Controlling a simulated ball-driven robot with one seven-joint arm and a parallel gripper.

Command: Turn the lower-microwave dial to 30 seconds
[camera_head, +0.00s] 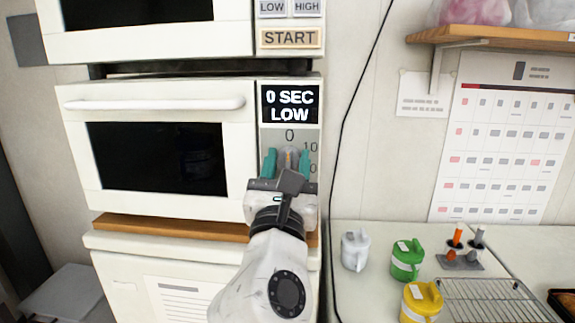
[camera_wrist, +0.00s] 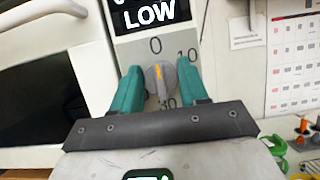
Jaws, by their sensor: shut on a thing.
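The lower microwave (camera_head: 72,150) is white with a dark window and a horizontal handle (camera_head: 155,104). Its display (camera_head: 290,104) reads "0 SEC LOW". The grey dial (camera_wrist: 157,88) with an orange pointer sits below the display, under the printed 0 (camera_wrist: 155,45). The pointer is close to upright, toward the 0. My gripper (camera_head: 286,163) has teal fingers on both sides of the dial and is shut on it; it also shows in the wrist view (camera_wrist: 160,85). The lower dial markings are partly hidden by my gripper.
An upper microwave (camera_head: 240,25) with LOW, HIGH and START buttons stands above. A black cable (camera_head: 345,120) hangs just right of the microwaves. White, green (camera_head: 406,260) and yellow (camera_head: 421,300) jugs and a wire rack (camera_head: 490,302) stand on the right counter. A wooden shelf (camera_head: 480,34) is above.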

